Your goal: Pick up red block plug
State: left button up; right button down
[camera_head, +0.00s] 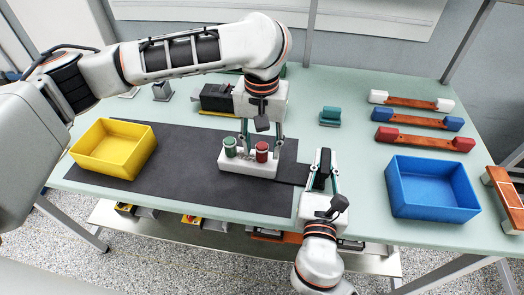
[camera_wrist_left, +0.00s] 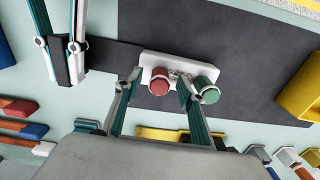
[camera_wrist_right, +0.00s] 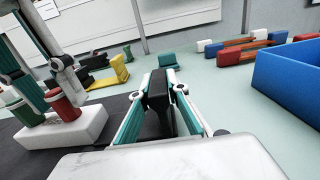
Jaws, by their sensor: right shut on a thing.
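The red plug (camera_head: 262,151) and a green plug (camera_head: 230,147) stand upright in a white block (camera_head: 246,168) on the dark mat. My left gripper (camera_head: 261,147) is above the block, fingers apart, one on each side of the red plug. The left wrist view shows the red plug (camera_wrist_left: 159,82) between the fingertips (camera_wrist_left: 160,77), with gaps, and one finger between it and the green plug (camera_wrist_left: 209,92). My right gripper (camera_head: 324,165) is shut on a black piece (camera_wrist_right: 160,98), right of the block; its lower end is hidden.
A yellow bin (camera_head: 114,148) stands at the left and a blue bin (camera_head: 432,188) at the right. Behind are a teal block (camera_head: 330,116), a black device (camera_head: 216,98), and several brown bars with coloured ends (camera_head: 416,121). The dark mat (camera_head: 180,178) has free room left of the white block.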

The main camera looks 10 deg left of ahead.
aim_at(262, 146)
pick_arm(q)
jog(key=shift+f, duration=1)
grip_shut()
jog(key=shift+r, duration=0.15)
notch_tip(262, 146, up, 10)
jog(key=shift+f, duration=0.1)
pick_arm(e)
jog(key=c, duration=1.9)
grip_release()
jog(key=shift+s, duration=0.1)
